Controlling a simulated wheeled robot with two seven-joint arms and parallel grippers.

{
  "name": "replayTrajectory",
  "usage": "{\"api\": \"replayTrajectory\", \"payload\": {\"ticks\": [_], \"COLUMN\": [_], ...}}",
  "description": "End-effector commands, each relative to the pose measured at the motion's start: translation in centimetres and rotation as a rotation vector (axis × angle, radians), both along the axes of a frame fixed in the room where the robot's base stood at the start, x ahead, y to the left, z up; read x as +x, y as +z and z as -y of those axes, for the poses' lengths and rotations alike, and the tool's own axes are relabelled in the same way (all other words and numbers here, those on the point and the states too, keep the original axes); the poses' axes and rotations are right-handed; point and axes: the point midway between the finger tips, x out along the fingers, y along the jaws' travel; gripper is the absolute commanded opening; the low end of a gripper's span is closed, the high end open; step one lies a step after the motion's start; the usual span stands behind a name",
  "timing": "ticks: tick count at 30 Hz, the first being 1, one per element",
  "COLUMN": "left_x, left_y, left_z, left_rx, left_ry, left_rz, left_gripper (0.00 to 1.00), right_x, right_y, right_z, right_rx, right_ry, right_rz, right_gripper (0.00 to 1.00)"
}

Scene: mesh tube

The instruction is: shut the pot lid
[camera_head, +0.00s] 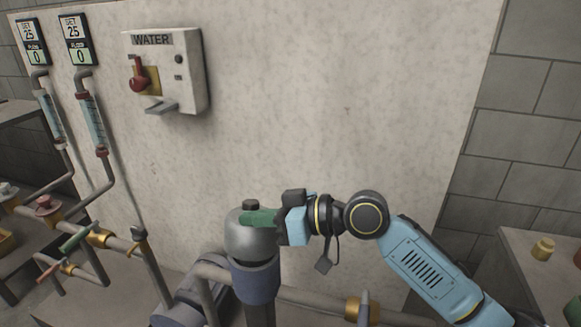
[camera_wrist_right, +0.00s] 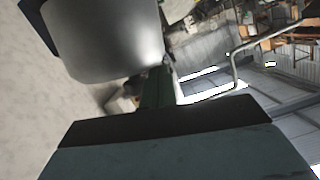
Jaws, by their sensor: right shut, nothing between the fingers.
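A rounded metal pot (camera_head: 246,240) stands on a blue-grey collar and post in front of the pale wall panel. A small dark knob (camera_head: 250,205) shows at its top. I cannot tell where the lid's edge lies or whether it is fully down. My right gripper (camera_head: 256,217) is shut and empty, its green fingers pointing left across the upper front of the pot. They hide part of its top; I cannot tell whether they touch it. In the right wrist view the pot's smooth metal side (camera_wrist_right: 105,40) fills the upper left, beside the green fingers (camera_wrist_right: 157,90). My left gripper is not in view.
A WATER box (camera_head: 165,70) with a red handle hangs on the wall panel. Pipes with valves, including a green-handled one (camera_head: 75,240), run at the left. A low pipe with a brass fitting (camera_head: 362,309) passes below my right arm. A table (camera_head: 520,270) stands at the right.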

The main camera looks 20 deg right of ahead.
Motion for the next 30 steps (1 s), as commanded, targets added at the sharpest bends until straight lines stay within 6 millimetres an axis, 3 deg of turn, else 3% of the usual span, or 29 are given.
{"api": "replayTrajectory", "payload": {"ticks": [12,30], "left_x": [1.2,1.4], "left_y": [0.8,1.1], "left_z": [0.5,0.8], "left_rx": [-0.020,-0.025], "left_ry": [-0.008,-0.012], "left_rz": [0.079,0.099], "left_gripper": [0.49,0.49], "right_x": [-1.4,-1.6], "right_y": [-2.4,-2.8], "right_z": [-0.8,-0.9], "right_rx": [-0.118,-0.139], "right_ry": [0.000,-0.001], "right_rz": [0.191,0.227], "right_gripper": [0.00,0.00]}}
